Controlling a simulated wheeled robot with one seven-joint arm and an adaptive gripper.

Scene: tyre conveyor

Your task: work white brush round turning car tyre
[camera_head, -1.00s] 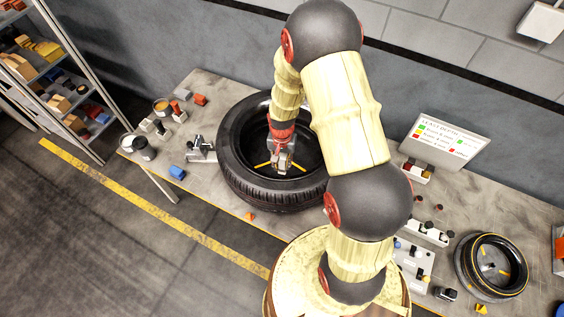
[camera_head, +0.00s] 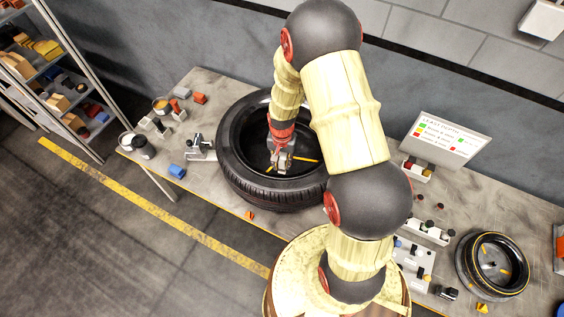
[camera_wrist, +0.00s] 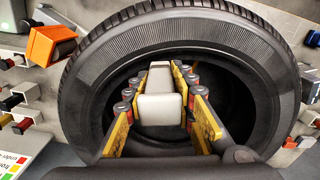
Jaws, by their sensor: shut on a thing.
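The car tyre (camera_head: 270,193) lies flat on the bench, black with a ribbed sidewall. It also fills much of the wrist view (camera_wrist: 105,60). My gripper (camera_head: 282,160) reaches down into the tyre's open middle. In the wrist view my gripper (camera_wrist: 160,85) has its yellow-and-grey fingers closed on both sides of a white block-like thing, the white brush (camera_wrist: 160,108). The brush's bristles do not show. I cannot tell whether the brush touches the tyre's inner edge. My arm hides the tyre's right part in the head view.
A smaller wheel (camera_head: 492,264) lies at the bench's right. A sign (camera_head: 446,138) stands behind. A metal fixture (camera_head: 201,149) and a blue block (camera_head: 177,172) sit left of the tyre. An orange block (camera_wrist: 50,46) shows in the wrist view. A shelf rack (camera_head: 80,80) stands far left.

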